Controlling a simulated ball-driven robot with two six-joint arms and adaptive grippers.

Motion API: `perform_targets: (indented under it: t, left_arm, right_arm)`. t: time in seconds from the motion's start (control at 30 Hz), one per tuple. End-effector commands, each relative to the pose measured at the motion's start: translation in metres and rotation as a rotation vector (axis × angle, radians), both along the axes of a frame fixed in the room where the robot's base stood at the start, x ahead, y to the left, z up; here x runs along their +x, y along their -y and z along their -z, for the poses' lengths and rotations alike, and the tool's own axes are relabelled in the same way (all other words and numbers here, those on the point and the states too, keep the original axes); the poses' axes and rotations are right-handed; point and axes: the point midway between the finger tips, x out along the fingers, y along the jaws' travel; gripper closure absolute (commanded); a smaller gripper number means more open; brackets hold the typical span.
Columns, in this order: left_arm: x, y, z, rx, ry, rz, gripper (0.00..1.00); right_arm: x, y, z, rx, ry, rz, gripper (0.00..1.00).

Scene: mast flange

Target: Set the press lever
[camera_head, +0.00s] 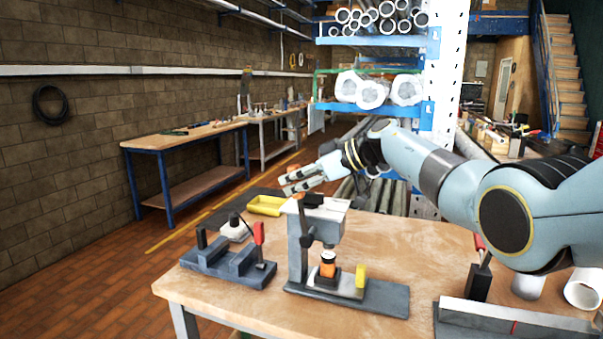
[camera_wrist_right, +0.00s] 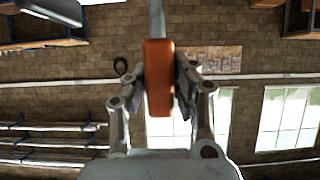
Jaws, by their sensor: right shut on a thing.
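The grey press (camera_head: 297,243) stands upright on its flat base on the wooden table, with a dark ram above an orange and black piece (camera_head: 327,266). A yellow block (camera_head: 361,275) stands on the press base. My right gripper (camera_head: 293,183) is above the top of the press, its arm coming in from the right. In the right wrist view its fingers are closed around the orange grip of the press lever (camera_wrist_right: 158,82), with the grey lever rod running up past the fingertips. In the head view the fingers mostly hide the grip. My left gripper is not in view.
A dark fixture (camera_head: 228,264) with a red-handled clamp sits left of the press. A yellow tray (camera_head: 266,205) lies behind it. A grey rail fixture (camera_head: 515,322) and a white ring (camera_head: 584,290) are at the right. Bare tabletop (camera_head: 405,245) lies between.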

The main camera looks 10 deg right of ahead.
Motion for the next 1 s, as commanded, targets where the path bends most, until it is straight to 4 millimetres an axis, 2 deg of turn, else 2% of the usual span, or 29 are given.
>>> perform_targets:
  t: [0.1,0.23,0.27,0.43,0.77,1.0]
  left_arm:
    - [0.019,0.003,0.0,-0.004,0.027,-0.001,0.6]
    - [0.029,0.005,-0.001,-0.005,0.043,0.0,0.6]
    - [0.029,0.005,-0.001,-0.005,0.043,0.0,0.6]
    - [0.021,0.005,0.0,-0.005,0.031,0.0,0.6]
    - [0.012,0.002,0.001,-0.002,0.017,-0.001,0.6]
    - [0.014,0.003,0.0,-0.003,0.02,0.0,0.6]
  right_arm:
    - [0.001,0.001,-0.001,-0.003,0.007,0.002,1.0]
    - [0.001,0.001,-0.001,-0.003,0.007,0.002,1.0]
    - [0.001,0.001,-0.001,-0.003,0.007,0.002,0.74]
    - [0.001,0.001,-0.001,-0.001,0.006,0.002,0.52]
    - [-0.001,0.003,-0.002,-0.001,0.004,0.001,0.52]
    - [-0.018,0.031,-0.018,-0.003,0.007,0.004,0.52]
